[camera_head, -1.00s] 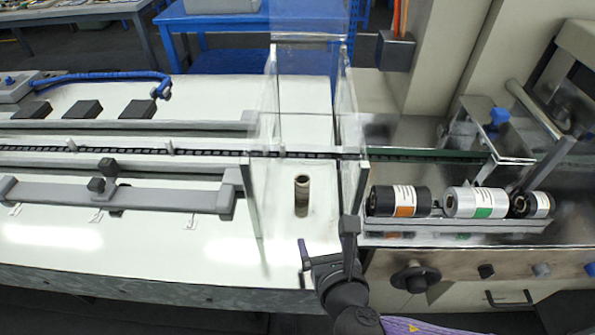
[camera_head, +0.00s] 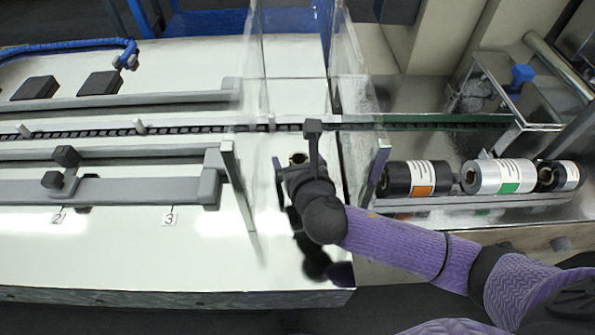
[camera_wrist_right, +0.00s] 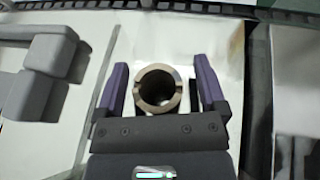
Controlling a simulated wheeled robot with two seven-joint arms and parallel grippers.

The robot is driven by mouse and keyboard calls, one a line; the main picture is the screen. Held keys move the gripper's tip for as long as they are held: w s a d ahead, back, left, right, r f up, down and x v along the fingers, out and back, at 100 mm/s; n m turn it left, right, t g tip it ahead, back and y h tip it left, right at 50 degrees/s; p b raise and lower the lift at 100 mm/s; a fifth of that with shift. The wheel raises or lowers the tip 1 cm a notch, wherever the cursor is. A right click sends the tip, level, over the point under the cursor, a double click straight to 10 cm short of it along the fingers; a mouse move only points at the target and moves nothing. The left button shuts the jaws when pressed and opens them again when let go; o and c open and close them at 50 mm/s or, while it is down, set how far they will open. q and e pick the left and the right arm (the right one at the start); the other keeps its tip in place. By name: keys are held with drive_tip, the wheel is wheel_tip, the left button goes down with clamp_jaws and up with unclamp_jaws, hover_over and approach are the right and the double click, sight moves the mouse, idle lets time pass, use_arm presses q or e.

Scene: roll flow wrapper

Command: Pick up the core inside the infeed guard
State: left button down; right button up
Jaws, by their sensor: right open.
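The core (camera_head: 298,158) is a short brownish tube standing upright on the white table inside the clear-panelled infeed guard (camera_head: 349,105). My right gripper (camera_head: 296,149) is inside the guard, with its fingers on either side of the core. In the right wrist view the core (camera_wrist_right: 158,88) shows its round open end between the two open fingers of the right gripper (camera_wrist_right: 161,75), with a gap visible on both sides. The gripper hides the core's lower part in the head view. My left gripper is not in view.
The guard's left panel post (camera_head: 240,190) and right post (camera_head: 377,172) stand on either side of my right gripper. A chain conveyor (camera_head: 190,130) runs behind the core. Black and silver rolls (camera_head: 497,176) lie to the right. The white table front left is clear.

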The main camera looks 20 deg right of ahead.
drive_tip(key=shift+w+f, duration=0.15)
drive_tip(key=shift+w, duration=0.05)
clamp_jaws()
